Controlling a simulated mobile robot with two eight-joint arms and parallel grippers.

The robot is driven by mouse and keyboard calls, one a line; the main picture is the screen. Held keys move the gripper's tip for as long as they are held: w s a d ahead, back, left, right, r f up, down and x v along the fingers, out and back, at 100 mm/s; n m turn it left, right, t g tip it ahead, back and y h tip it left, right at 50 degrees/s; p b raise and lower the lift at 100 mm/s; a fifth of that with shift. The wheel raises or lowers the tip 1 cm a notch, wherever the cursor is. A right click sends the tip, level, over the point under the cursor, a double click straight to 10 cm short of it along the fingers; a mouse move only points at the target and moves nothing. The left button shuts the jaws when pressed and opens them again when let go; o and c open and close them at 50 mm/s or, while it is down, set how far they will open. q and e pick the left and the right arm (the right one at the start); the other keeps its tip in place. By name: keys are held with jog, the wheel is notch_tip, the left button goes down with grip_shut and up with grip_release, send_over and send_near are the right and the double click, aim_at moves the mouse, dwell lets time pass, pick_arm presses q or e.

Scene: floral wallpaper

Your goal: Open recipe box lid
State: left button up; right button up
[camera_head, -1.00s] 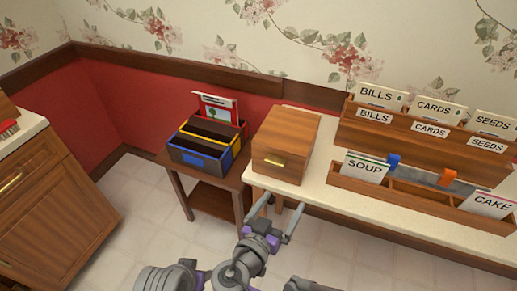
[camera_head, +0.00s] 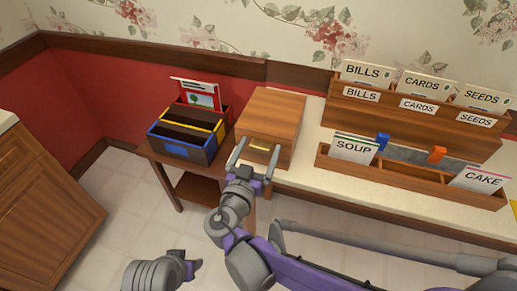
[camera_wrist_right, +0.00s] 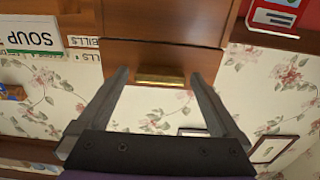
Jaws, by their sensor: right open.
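The wooden recipe box (camera_head: 272,112) stands on the left end of the cream counter, its lid down flat. A small brass handle (camera_head: 259,147) is on its front face. My right gripper (camera_head: 257,152) is open and empty in front of that face, its fingers on either side of the handle in the picture. In the right wrist view the handle (camera_wrist_right: 160,79) shows between the two spread fingers, below a dark seam across the box (camera_wrist_right: 150,55). I cannot tell whether the fingertips touch the box.
A dark sorter box (camera_head: 188,130) with blue and yellow edges stands left on a low brown table (camera_head: 160,158). A wooden card rack (camera_head: 400,115) and a lower tray (camera_head: 410,182) stand right of the recipe box. Bare counter (camera_head: 300,165) lies between.

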jog(key=shift+w, duration=0.1)
grip_shut()
dwell(0.5)
